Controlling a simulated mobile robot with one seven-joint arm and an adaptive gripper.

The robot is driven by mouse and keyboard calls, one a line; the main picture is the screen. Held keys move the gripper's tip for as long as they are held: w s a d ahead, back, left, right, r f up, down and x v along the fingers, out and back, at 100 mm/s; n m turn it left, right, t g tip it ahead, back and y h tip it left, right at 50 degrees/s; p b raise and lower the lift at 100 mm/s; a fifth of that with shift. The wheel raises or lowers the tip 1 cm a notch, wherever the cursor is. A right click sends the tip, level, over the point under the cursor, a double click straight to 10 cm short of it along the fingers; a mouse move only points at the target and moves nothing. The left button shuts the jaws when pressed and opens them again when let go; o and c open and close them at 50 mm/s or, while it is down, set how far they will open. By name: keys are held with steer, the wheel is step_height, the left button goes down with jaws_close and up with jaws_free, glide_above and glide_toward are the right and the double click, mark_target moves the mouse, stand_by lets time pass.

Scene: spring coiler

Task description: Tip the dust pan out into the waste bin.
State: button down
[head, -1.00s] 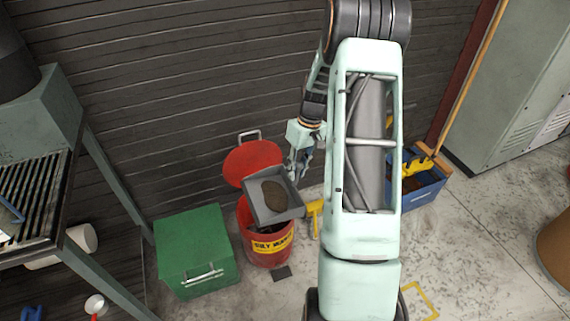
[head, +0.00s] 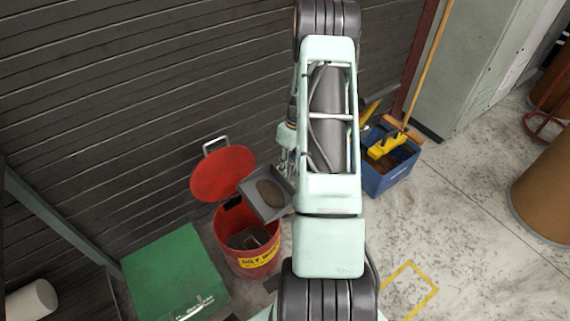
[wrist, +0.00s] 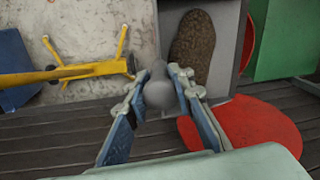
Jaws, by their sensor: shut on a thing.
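The grey dust pan (head: 256,194) carries a brown heap of dust (head: 271,194) and looks roughly level. In the head view it appears at the upper right of the red waste bin (head: 262,262), overlapping its rim; the height gap is unclear. The bin's mouth is open, with dark contents inside, and its red lid (head: 223,173) is tilted back. My gripper (wrist: 160,82) is shut on the pan's grey rounded handle. The pan (wrist: 230,55) and heap (wrist: 193,48) also show in the wrist view. In the head view my arm partly hides the gripper.
A green box (head: 175,270) stands left of the bin. A blue tub (head: 388,180) with yellow fittings and a wooden handle stands right of my arm. A slatted wall (head: 110,100) rises behind. Open floor (head: 460,200) lies at right, before a brown drum (head: 545,200).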

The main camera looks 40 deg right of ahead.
steer(key=a+h+b, duration=0.3)
steer(key=a+h, duration=1)
steer(key=a, duration=0.4)
steer(key=shift+a+r, duration=0.15)
steer(key=shift+r, duration=0.05)
stand_by(1.3)
stand_by(2.5)
